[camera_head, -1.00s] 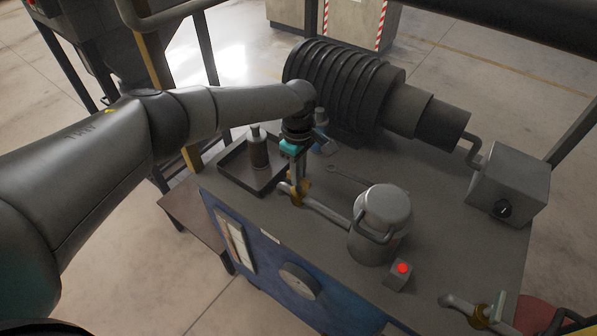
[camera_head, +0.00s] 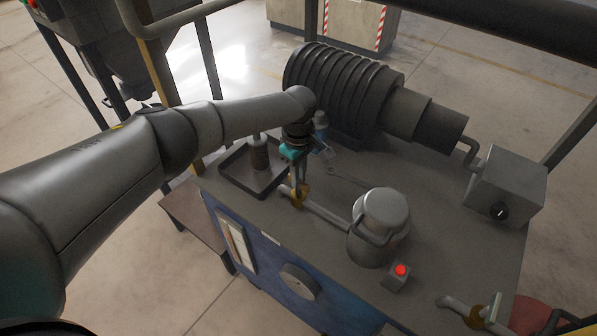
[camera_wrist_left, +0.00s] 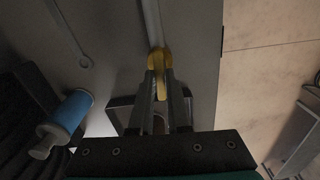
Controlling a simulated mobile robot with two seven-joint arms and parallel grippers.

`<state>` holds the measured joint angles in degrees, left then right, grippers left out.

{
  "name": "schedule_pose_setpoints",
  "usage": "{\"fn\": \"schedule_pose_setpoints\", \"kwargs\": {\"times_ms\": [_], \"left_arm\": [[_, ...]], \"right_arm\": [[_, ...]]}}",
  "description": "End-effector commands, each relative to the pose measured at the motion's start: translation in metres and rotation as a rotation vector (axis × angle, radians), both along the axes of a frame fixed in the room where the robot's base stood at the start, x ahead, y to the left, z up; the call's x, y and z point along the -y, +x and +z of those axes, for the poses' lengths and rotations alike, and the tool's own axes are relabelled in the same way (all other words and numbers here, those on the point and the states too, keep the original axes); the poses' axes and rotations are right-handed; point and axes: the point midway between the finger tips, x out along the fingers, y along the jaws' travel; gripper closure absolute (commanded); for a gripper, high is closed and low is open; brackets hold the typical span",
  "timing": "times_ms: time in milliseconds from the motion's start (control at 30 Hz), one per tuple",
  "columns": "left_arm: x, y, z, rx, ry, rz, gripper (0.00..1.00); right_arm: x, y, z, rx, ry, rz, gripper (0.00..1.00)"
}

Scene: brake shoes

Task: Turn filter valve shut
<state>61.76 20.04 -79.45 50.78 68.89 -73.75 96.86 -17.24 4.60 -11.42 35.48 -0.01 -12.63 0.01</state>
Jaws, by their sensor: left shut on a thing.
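The filter valve (camera_head: 300,196) is a small brass valve on a grey pipe that runs to the metal filter canister (camera_head: 381,222) in the head view. My left gripper (camera_head: 299,186) reaches down onto the valve from above. In the left wrist view the yellow valve handle (camera_wrist_left: 161,88) sits between the two fingers of the left gripper (camera_wrist_left: 162,92), which is shut on it. The fingers partly hide the handle, so its exact angle is hard to tell. My right gripper is not in view.
A blue-banded bottle (camera_wrist_left: 72,110) and a wrench (camera_wrist_left: 84,60) lie nearby. A ribbed motor (camera_head: 345,85) fills the back. A red button box (camera_head: 398,277) and another brass valve (camera_head: 478,316) are nearer.

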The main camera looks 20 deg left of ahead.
Motion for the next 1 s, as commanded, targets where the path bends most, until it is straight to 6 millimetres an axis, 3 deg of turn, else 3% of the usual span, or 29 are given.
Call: {"fn": "schedule_pose_setpoints", "kwargs": {"times_ms": [400,1000], "left_arm": [[0.002,-0.002,0.001,-0.007,-0.003,-0.215,1.0],[0.001,-0.002,-0.001,-0.005,-0.003,-0.73,1.0]], "right_arm": [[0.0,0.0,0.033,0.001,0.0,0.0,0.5],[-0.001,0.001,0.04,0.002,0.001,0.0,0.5]]}}
